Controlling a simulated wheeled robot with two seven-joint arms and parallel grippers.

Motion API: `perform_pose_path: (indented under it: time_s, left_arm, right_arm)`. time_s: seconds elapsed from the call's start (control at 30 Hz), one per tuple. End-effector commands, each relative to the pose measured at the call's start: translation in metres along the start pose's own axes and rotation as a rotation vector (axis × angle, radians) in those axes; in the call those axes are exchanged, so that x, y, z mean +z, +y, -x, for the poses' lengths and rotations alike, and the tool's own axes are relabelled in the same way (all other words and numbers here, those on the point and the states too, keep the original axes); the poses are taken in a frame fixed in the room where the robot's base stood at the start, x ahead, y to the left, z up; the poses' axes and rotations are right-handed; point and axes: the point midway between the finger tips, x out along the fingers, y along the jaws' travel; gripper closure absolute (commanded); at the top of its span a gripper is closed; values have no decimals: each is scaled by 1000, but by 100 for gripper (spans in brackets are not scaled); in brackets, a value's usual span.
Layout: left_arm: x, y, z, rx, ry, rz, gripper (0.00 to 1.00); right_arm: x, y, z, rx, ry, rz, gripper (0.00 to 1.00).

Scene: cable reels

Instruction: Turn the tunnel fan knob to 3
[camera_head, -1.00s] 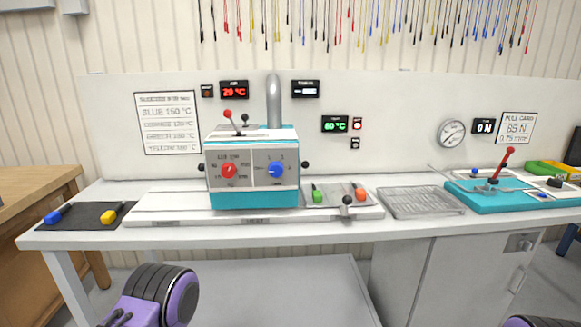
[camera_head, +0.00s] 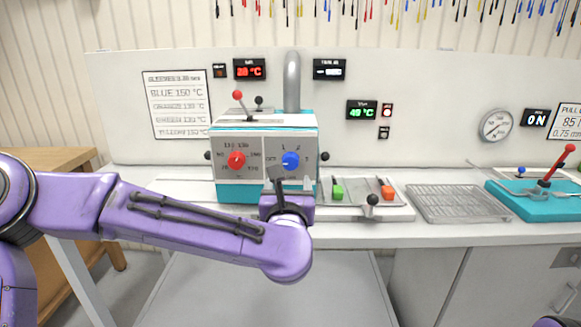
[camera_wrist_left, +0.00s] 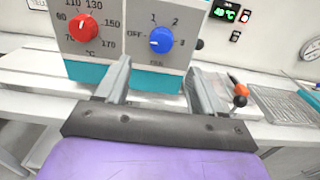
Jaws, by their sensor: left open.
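The fan knob (camera_head: 290,161) is a round blue knob on the right half of the grey panel on the teal-and-white machine. It also shows in the left wrist view (camera_wrist_left: 161,40), with OFF at its left, 1 and 2 above and 3 at its right. Its pointer seems to face left toward OFF, but the mark is small. My left gripper (camera_head: 293,186) is open and empty, just below and in front of the knob. In the left wrist view its two fingers (camera_wrist_left: 157,72) stand apart below the knob, not touching it. My right gripper is not in view.
A red temperature knob (camera_head: 236,161) sits left of the blue one. A lever with a red ball (camera_head: 238,96) rises on the machine's top. Right of it lie a tray with green (camera_head: 337,193) and orange pieces, and a wire rack (camera_head: 458,203).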

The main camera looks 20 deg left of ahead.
Motion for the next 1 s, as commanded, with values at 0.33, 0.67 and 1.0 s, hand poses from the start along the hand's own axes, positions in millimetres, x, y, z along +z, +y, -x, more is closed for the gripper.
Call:
perform_pose_path:
  time_s: [0.33, 0.67, 1.0]
  left_arm:
    - [6, -1, -66, 1, -3, 14, 32]
    - [3, -2, -103, -3, -3, 10, 32]
    - [2, -2, -103, -3, -3, 10, 74]
  right_arm:
    - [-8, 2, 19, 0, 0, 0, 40]
    - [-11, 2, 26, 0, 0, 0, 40]
    - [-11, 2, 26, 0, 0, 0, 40]
